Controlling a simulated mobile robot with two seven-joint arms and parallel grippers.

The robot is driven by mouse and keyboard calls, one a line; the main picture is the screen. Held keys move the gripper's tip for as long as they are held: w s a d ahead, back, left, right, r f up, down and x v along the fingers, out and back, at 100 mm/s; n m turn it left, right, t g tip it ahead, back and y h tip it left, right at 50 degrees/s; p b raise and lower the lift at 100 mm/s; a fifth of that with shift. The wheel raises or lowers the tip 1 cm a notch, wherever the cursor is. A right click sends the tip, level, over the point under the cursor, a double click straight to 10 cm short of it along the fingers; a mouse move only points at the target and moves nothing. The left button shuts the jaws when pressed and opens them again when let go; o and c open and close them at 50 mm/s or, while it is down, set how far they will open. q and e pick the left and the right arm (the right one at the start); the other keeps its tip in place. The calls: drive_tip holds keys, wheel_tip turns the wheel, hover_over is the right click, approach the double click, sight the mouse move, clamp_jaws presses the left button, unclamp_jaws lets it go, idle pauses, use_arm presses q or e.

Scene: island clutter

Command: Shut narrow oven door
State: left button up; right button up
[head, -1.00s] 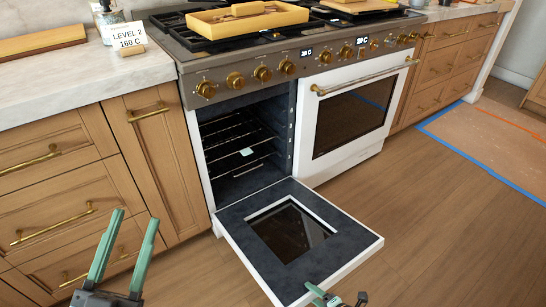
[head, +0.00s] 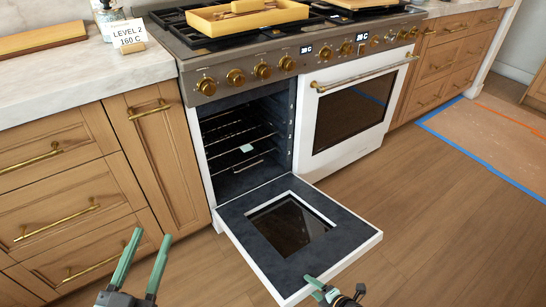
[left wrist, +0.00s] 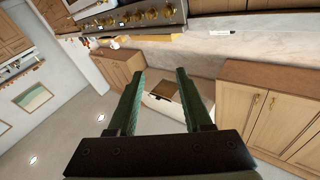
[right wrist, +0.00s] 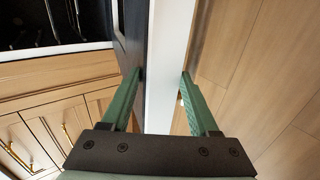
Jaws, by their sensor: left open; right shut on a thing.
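The narrow oven door (head: 352,240) is folded down, lying roughly level in front of the narrow oven cavity (head: 240,140). Its dark inner face with a glass window (head: 290,225) points up. My right gripper (head: 316,287) is at the door's front edge, shut on it. In the right wrist view the fingers (right wrist: 162,72) lie on either side of the door's white edge (right wrist: 170,50). The lower finger is hidden in the head view. My left gripper (head: 150,235) is open and empty, in front of the lower left drawers, away from the door.
The wide oven door (head: 350,115) beside the cavity is closed. Wire racks (head: 235,130) sit inside the cavity. A yellow tray (head: 245,20) stands on the cooktop. Wooden drawers (head: 55,190) flank the left. The floor (head: 430,220) right of the open door is clear.

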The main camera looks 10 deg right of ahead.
drive_tip(key=shift+w+a+r, duration=0.1)
drive_tip(key=shift+w+r, duration=0.15)
drive_tip(key=shift+r, duration=0.15)
drive_tip(key=shift+w+r+p, duration=0.1)
drive_tip(key=shift+r+p, duration=0.1)
drive_tip(key=shift+p, duration=0.25)
drive_tip(key=shift+w+a+r+p, duration=0.15)
drive_tip(key=shift+w+r+p, duration=0.1)
drive_tip(key=shift+r+p, duration=0.4)
drive_tip(key=shift+w+a+r+p, duration=0.1)
drive_tip(key=shift+w+r+p, duration=0.1)
drive_tip(key=shift+r+p, duration=0.45)
drive_tip(key=shift+r+g, duration=0.2)
drive_tip(key=shift+g, duration=0.1)
drive_tip(key=shift+w+r+p, duration=0.1)
drive_tip(key=shift+r+p, duration=0.1)
drive_tip(key=shift+p, duration=0.3)
use_arm(q)
drive_tip(key=s+f+n+g+y, duration=0.1)
drive_tip(key=s+f+g, duration=0.3)
drive_tip(key=f, duration=0.6)
drive_tip(key=s+f+n+g+y, duration=0.2)
drive_tip(key=s+f+g, duration=0.2)
drive_tip(key=f, duration=0.7)
drive_tip(key=shift+s+g, duration=0.15)
drive_tip(key=shift+g, duration=0.85)
drive_tip(key=shift+d, duration=0.1)
